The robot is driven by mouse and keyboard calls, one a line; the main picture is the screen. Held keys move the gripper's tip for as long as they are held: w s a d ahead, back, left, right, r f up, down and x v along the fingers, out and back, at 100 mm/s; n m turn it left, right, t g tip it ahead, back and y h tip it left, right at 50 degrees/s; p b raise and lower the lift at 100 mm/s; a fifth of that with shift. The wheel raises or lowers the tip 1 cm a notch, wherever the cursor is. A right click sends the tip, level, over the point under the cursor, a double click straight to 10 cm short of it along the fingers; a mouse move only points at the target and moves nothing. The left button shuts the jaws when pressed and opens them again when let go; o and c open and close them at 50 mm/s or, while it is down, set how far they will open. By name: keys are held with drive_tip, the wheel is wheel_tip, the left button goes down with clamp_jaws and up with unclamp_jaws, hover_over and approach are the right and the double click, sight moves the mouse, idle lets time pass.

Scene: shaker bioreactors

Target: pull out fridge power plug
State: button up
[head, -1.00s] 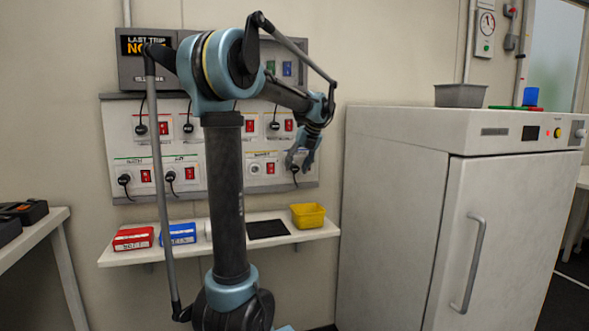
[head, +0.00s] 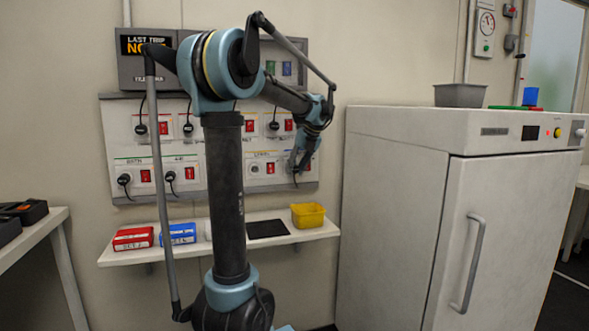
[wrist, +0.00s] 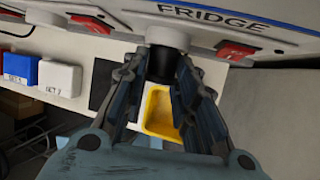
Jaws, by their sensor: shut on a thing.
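The black fridge plug (wrist: 168,61) is at the wall panel, just below the FRIDGE label (wrist: 212,18) in the wrist view. My gripper (wrist: 170,76) has its two fingers on either side of the plug and is shut on it. In the head view my gripper (head: 296,164) is at the lower right of the socket panel (head: 228,196). It mostly hides the plug there. I cannot tell whether the plug's pins are still in the socket.
A red switch (wrist: 237,50) is close to the right finger. A shelf (head: 318,234) below holds a yellow bin (head: 308,215), a blue box (head: 178,234) and a red box (head: 133,238). A large white cabinet (head: 395,210) stands to the right.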

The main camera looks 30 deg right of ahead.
drive_tip(key=shift+s+a, duration=0.15)
drive_tip(key=shift+s, duration=0.5)
drive_tip(key=shift+s+a, duration=0.15)
drive_tip(key=shift+s, duration=0.5)
drive_tip(key=shift+s+a, duration=0.15)
drive_tip(key=shift+s, duration=0.55)
drive_tip(key=shift+s+a, duration=0.15)
drive_tip(key=shift+s, duration=0.55)
